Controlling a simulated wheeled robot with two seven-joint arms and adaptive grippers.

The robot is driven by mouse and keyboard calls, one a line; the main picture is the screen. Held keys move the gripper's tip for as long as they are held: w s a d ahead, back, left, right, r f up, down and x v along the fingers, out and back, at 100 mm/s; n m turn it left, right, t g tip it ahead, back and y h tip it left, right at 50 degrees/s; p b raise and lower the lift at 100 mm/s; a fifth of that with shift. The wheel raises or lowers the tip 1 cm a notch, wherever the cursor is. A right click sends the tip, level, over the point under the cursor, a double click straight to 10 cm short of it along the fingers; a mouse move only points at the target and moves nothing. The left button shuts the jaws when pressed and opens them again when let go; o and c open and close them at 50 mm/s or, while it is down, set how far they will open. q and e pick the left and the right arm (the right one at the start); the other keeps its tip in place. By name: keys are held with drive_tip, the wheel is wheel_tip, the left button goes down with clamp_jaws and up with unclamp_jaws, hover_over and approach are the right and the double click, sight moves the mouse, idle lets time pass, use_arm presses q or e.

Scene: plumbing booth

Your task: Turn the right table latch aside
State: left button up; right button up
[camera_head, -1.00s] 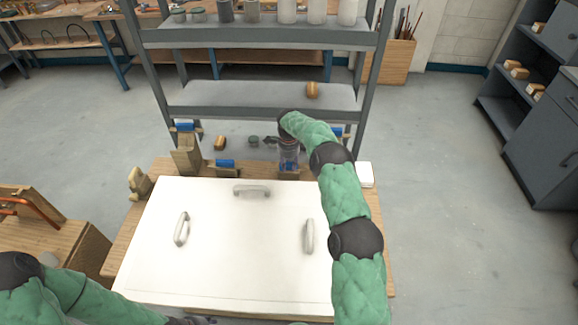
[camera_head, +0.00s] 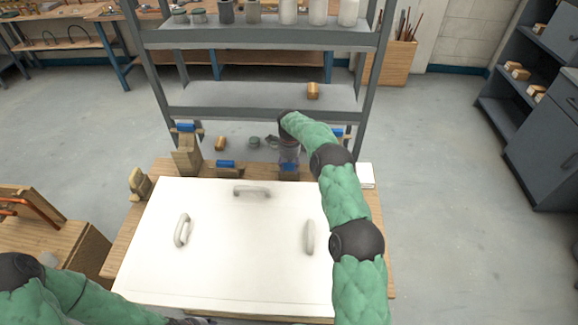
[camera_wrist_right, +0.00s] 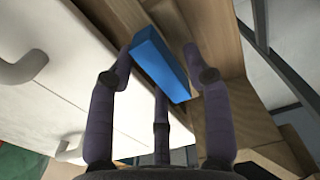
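The right table latch is a blue bar (camera_head: 288,168) on a wooden block at the back edge of the table, behind the white panel (camera_head: 225,270). My right gripper (camera_head: 288,155) hangs over it and partly hides it. In the right wrist view the blue bar (camera_wrist_right: 160,62) lies between the spread dark fingers of my right gripper (camera_wrist_right: 158,58). The fingers are apart; I cannot tell whether any touches the bar. My left arm comes in at the bottom left; only a dark bit of its gripper (camera_head: 195,321) shows, cut off by the frame edge.
Another blue latch (camera_head: 225,164) sits on the back edge to the left, beside a tall wooden block (camera_head: 186,155). The white panel carries several handles. A grey shelf rack (camera_head: 260,97) stands close behind the table. A white block (camera_head: 365,174) lies at the right back corner.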

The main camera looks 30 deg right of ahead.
sight(289, 165)
drive_tip(key=shift+r, duration=0.1)
wheel_tip(289, 165, up, 12)
idle(0.7)
idle(0.4)
